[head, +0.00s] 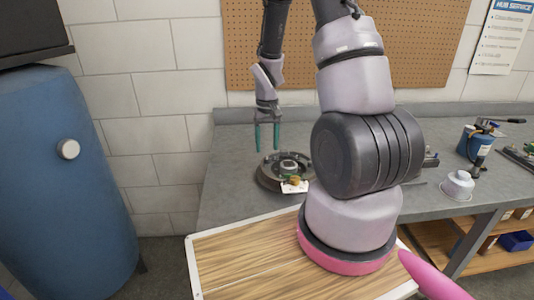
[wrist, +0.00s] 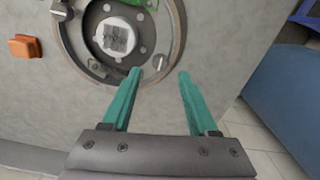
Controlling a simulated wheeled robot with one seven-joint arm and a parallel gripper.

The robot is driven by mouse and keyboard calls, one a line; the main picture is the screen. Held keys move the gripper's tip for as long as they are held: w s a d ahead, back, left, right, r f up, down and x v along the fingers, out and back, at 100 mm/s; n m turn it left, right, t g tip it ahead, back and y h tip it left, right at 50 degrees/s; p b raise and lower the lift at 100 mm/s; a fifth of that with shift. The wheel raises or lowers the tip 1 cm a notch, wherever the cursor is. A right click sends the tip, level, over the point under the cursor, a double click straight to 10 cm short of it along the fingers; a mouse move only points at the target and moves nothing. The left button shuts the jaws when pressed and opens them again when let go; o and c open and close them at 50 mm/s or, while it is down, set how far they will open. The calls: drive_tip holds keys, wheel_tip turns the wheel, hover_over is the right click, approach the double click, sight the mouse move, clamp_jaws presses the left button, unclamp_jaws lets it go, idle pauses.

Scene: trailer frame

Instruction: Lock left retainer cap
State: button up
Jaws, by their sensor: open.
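A round dark brake or hub assembly (head: 268,182) sits on the grey workbench. In the wrist view it shows as a dark ring (wrist: 173,22) around a pale center hub (wrist: 117,38). A small round slotted cap (wrist: 160,64) is at its lower right, and a similar one (wrist: 59,9) is at its upper left. I cannot tell for certain which is the left retainer cap, or whether either is locked. My gripper (head: 266,149) points down above the assembly's back left, with green fingers apart and empty. In the wrist view, the lower-right cap appears between the fingertips (wrist: 160,72).
An orange-brown block (wrist: 25,46) lies beside the assembly. A green part (wrist: 145,4) is at the ring's top edge. A blue tank (head: 60,170) stands left of the bench (head: 225,160). A blue canister (head: 475,145) and a white pot (head: 458,185) stand at the right.

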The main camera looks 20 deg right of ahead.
sight(267, 158)
wheel_tip(267, 158, up, 6)
drive_tip(key=shift+r, duration=0.25)
idle(0.4)
